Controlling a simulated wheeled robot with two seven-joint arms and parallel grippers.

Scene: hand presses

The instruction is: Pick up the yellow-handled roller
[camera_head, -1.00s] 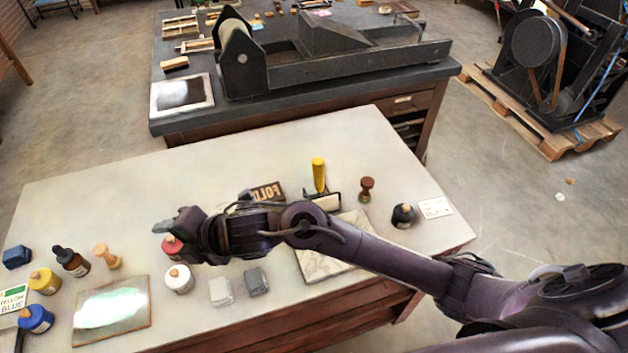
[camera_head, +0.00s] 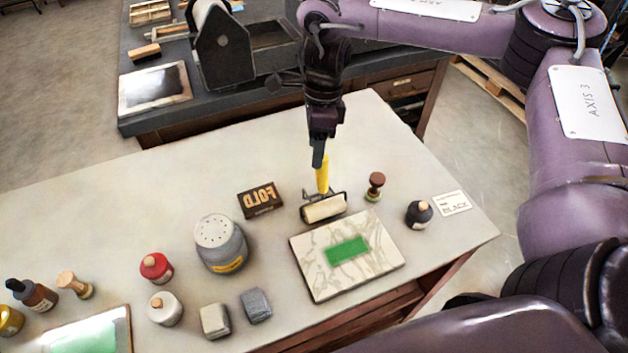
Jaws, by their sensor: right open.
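The yellow-handled roller (camera_head: 325,207) rests on the pale table, its cream roller toward me and its yellow handle pointing up and away. My right gripper (camera_head: 319,158) points down at the top of the handle, from above and behind it. The jaws are open; the fingertips overlap the handle's upper end in this view, and I cannot tell whether they touch it. My left gripper is not in view.
A marble slab (camera_head: 378,268) with a green patch lies in front of the roller. A FOLD block (camera_head: 261,199) is to its left, a brown-knobbed stamp (camera_head: 375,187) and black bottle (camera_head: 418,214) to its right. A grey canister (camera_head: 220,245) stands further left.

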